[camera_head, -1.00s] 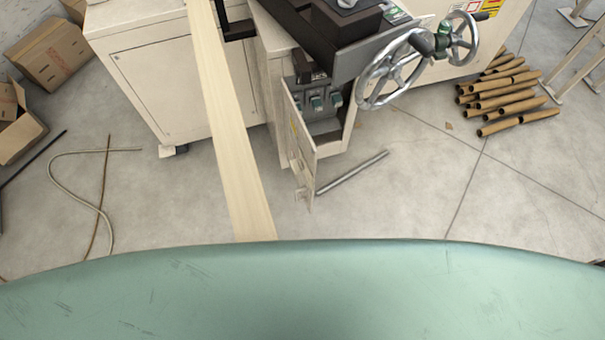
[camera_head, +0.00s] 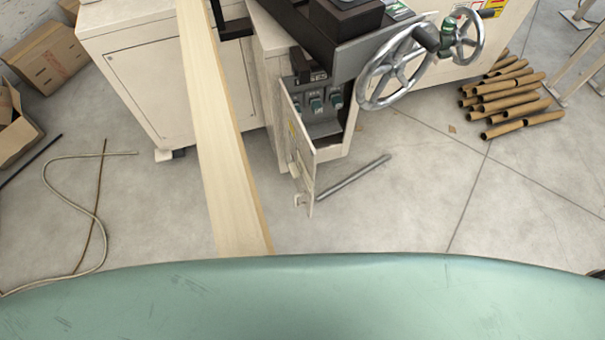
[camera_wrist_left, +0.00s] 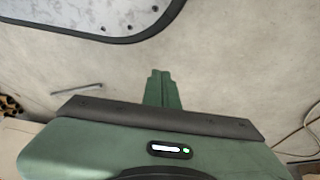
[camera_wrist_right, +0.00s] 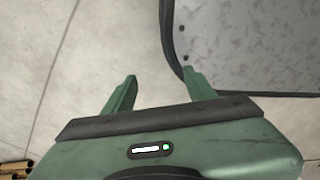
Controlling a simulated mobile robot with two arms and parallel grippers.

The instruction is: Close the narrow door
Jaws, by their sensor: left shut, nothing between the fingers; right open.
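The narrow door (camera_head: 299,150) is a tall cream panel on the front of the machine cabinet (camera_head: 258,75). It stands open, swung out toward me, with a small latch or handle (camera_head: 297,170) near its lower part. Behind it the compartment with dark switch gear (camera_head: 316,102) is exposed. Neither gripper shows in the head view. In the left wrist view my left gripper (camera_wrist_left: 161,75) is shut and empty above the floor. In the right wrist view my right gripper (camera_wrist_right: 163,76) is open and empty, also over the floor. Neither wrist view shows the door.
A long pale board (camera_head: 222,140) runs from the machine toward me, left of the door. A spoked handwheel (camera_head: 395,68) juts out to the right. A metal rod (camera_head: 352,177) lies on the floor by the door. Cardboard tubes (camera_head: 510,97) are piled at right.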

